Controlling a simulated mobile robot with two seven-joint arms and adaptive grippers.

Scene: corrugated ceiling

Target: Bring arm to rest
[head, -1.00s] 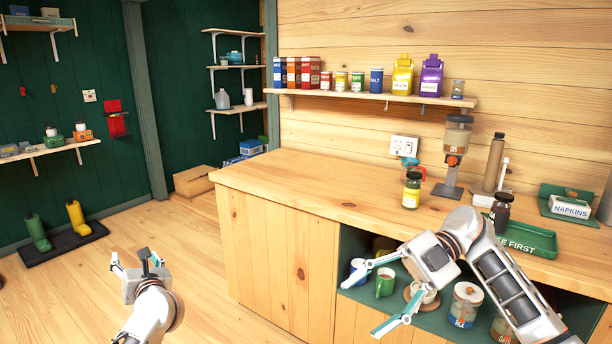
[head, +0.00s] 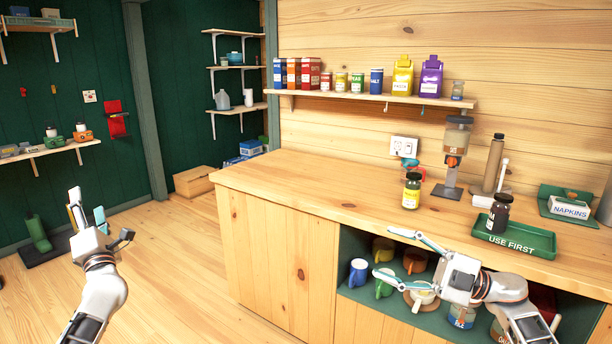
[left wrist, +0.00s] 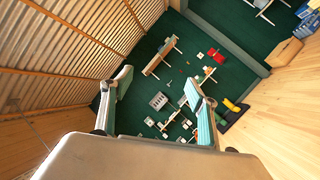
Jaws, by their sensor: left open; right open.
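My left gripper (head: 100,222) is open and empty, raised over the floor at the left of the head view, apart from the counter. In the left wrist view its two teal-padded fingers (left wrist: 158,105) stand wide apart with nothing between them. My right gripper (head: 408,255) is open and empty. It points left in front of the open shelf under the counter, near the mugs, and its arm hides part of that shelf. I cannot tell whether it touches anything there.
The wooden counter (head: 290,190) holds a yellow-labelled jar (head: 411,192), a dispenser (head: 453,155) and a green tray (head: 515,238) with a dark jar (head: 499,213). Several mugs, including a blue one (head: 358,272), stand in the shelf below. Floor (head: 180,270) left of the counter is clear.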

